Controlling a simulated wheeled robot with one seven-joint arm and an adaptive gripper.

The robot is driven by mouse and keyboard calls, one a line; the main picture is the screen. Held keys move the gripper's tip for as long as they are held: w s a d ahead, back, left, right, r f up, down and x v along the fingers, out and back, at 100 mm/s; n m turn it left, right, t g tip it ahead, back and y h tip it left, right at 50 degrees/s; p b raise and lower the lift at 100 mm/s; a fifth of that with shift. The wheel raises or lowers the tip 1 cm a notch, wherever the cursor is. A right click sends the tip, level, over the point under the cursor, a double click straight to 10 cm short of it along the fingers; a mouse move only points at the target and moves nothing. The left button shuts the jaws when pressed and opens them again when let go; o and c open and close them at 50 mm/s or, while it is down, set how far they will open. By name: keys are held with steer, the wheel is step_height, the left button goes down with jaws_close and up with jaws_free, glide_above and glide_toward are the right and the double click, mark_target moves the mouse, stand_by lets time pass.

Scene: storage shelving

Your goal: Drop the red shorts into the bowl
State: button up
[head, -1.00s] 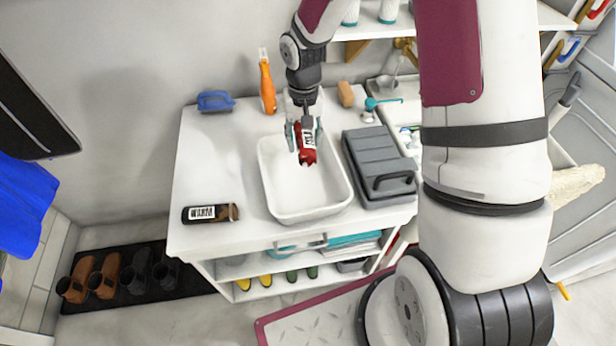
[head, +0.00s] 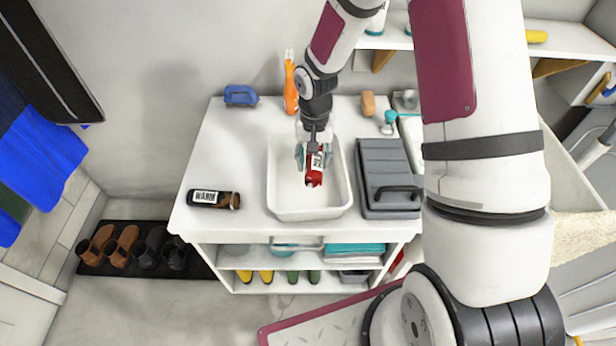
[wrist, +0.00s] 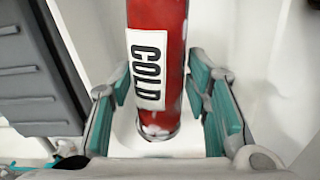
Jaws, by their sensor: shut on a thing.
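My gripper (head: 314,158) is shut on a red cylinder-like item (head: 313,180) with a white label. In the wrist view the item (wrist: 172,18) hangs between the teal finger pads, and its label reads "COLD". It looks like a rolled or bottle-shaped thing; I cannot tell that it is shorts. A white rectangular basin (head: 342,205) is below, on the white counter, and the item is over or inside its opening. Its exact height above the basin floor is unclear.
A grey lidded box (head: 383,158) stands just right of the basin. A dark item labelled "WARM" (head: 213,199) lies to the left. The counter's left part is mostly clear.

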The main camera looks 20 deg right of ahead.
steer(key=shift+f, duration=0.55)
steer(key=o, duration=1.4)
steer(key=shift+o, duration=0.2)
steer(key=shift+r, duration=0.1)
step_height(320, 180, up, 12)
